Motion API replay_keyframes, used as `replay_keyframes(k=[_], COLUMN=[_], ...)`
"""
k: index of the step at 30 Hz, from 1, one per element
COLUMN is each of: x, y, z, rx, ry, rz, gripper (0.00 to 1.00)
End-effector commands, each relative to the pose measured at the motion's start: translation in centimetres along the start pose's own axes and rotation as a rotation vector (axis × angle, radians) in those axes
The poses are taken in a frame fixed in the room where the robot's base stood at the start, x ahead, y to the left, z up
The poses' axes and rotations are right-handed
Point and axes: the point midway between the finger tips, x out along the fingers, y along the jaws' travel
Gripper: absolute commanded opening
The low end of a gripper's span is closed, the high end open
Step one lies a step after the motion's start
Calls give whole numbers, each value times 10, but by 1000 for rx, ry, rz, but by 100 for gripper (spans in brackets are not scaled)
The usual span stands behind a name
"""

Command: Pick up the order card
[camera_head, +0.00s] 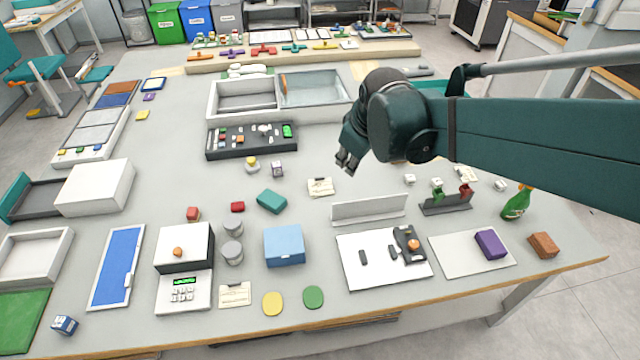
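Several small cream cards with dark markings lie on the grey table; which is the order card cannot be told. One card (321,187) lies near the middle, below and left of my gripper. Another card (235,294) lies at the front, right of the white keypad box. A third cream piece (466,174) lies at the right, partly hidden near my arm. My gripper (346,163) hangs above the table at the centre, pointing down, with nothing visible in it. Its fingers are dark and small, so their opening is unclear.
A white upright panel (369,209) stands right of the middle card. A teal block (271,201) lies to its left. A dark parts tray (251,141) and grey bins (244,97) are behind. A blue box (284,246) and white mat (362,270) stand in front.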

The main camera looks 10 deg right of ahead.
Motion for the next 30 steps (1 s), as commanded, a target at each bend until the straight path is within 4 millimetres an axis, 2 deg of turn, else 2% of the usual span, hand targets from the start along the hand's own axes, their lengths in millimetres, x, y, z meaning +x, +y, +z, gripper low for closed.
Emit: replay_keyframes(k=[17, 30], x=[80, 153], y=[26, 37], z=[-52, -82], rx=[-291, -514], ry=[-47, -74], rz=[-49, -94], gripper=[23, 23])
